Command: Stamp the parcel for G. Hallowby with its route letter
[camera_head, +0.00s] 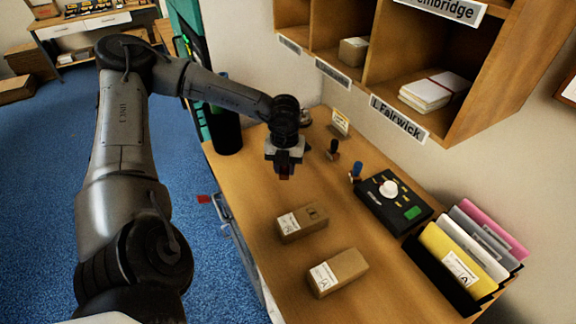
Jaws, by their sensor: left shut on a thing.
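Two brown parcels lie on the wooden bench, a far one (305,224) and a near one (340,270). Each has a white label with print too small to read. The far one has a small dark mark on its top. My left gripper (284,170) is above the bench, beyond the far parcel and apart from it. It is shut on a small red-ended thing (285,177), mostly hidden by the fingers; it may be a stamp. A dark-handled stamp (333,149) and a blue-handled stamp (356,171) stand to its right. My right gripper is out of view.
A black box (393,200) with a pale knob and green button sits at the right. A folder rack (440,279) stands near the front right. Named pigeonholes (420,60) overhang the back. A small card (341,121) stands behind. The bench left of the parcels is clear.

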